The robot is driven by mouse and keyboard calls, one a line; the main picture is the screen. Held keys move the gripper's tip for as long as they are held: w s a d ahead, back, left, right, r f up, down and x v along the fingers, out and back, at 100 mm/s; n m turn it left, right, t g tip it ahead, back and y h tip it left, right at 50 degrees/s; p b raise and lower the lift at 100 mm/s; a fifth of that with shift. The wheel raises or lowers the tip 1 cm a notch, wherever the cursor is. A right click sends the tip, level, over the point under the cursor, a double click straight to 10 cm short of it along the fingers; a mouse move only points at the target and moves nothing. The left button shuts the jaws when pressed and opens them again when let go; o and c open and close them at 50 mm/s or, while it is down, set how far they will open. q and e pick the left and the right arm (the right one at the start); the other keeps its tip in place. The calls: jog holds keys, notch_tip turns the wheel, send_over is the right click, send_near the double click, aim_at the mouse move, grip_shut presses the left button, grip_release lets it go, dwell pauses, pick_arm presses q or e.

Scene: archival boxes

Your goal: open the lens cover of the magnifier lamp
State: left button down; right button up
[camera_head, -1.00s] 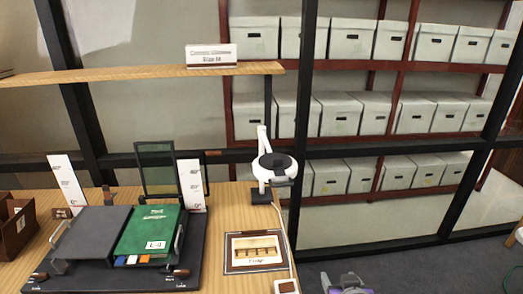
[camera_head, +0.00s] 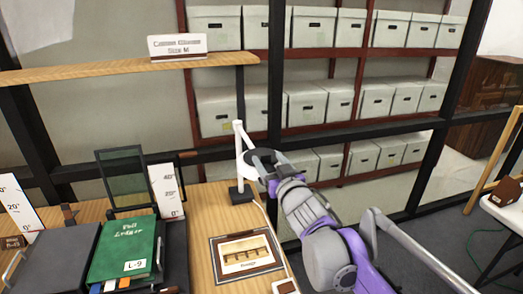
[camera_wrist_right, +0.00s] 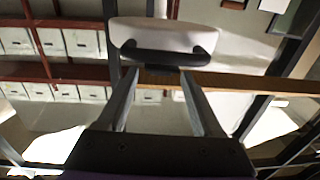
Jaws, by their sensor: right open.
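The magnifier lamp (camera_head: 238,165) stands on the table's back edge, with a white post and a black base. Its dark lens cover (camera_head: 257,145) shows partly behind my right gripper (camera_head: 263,164) and looks closed over the head. In the right wrist view the white lamp head (camera_wrist_right: 165,34) is just ahead, with a black handle (camera_wrist_right: 165,57) along its near side. My right gripper (camera_wrist_right: 160,78) is open there, its fingers spread just short of the handle, with nothing clearly held. My left gripper is out of view.
A green ledger (camera_head: 124,250) lies at the left on a dark stand. A framed picture (camera_head: 246,255) lies in front of the lamp. A wooden shelf (camera_head: 120,72) with a sign (camera_head: 177,46) runs above. Shelves of grey boxes (camera_head: 313,27) stand behind the dark frame.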

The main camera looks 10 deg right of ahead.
aim_at(266, 156)
jog(key=w, duration=0.6)
jog(key=shift+a+p, duration=0.25)
jog(key=shift+p, duration=0.05)
grip_shut()
dwell(1.1)
